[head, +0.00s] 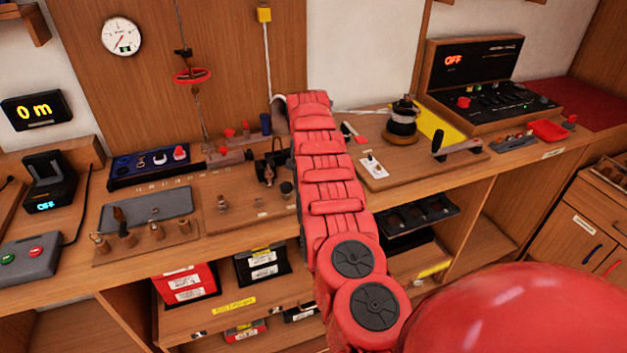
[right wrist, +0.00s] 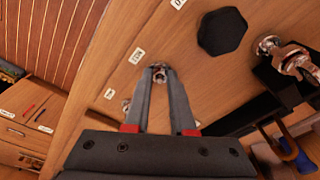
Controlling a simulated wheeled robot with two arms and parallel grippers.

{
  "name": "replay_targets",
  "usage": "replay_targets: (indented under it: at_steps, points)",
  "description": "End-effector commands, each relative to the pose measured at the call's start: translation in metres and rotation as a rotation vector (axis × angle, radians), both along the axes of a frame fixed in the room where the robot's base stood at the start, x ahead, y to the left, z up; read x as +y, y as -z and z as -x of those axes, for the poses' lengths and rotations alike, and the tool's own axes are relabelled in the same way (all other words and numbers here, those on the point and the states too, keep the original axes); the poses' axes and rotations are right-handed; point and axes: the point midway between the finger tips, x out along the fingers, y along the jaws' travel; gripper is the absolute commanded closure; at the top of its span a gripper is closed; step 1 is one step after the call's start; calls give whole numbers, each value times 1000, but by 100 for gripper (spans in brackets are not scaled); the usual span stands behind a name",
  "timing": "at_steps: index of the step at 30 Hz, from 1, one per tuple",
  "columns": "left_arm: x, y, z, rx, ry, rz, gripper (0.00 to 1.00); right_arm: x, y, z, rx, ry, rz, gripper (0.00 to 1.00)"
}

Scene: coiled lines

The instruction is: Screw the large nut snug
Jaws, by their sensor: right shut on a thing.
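In the right wrist view my right gripper (right wrist: 158,74) is shut, its two grey fingers meeting at a small shiny metal piece (right wrist: 160,68) on a wooden board (right wrist: 185,100). The piece looks like a nut or the top of a fitting; the fingertips hide part of it, so its thread and seating cannot be told. In the head view my red right arm reaches over the bench and hides much of the board's right side. My left gripper is not in view.
A black hexagonal piece (right wrist: 222,31) and a shiny metal fitting (right wrist: 287,57) stand near the gripper. In the head view, a blue tray (head: 122,178) lies behind the board, a rack with tools (head: 155,230) at its left, and a dark spool (head: 402,122) to the right.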

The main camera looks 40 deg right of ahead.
Motion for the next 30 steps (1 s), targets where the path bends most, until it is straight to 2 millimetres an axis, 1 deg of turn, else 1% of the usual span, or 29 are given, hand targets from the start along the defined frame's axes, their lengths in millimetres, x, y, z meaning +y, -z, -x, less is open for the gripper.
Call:
replay_targets:
  at_steps: [4,5,7,8,14,18,20,30]
  points:
    - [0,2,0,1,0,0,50,-2,1,-1,-5,12,4,100]
    - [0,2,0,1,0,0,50,-2,1,-1,-5,12,5,72]
    - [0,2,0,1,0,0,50,-2,1,-1,-5,12,4,60]
    - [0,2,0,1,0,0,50,-2,1,-1,-5,12,4,58]
    - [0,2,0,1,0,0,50,-1,1,-1,-6,10,3,58]
    - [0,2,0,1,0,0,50,-1,1,-1,-5,9,3,32]
    - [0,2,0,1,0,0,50,-1,1,-1,-5,9,3,23]
    - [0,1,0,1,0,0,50,-1,-2,-1,-5,9,3,23]
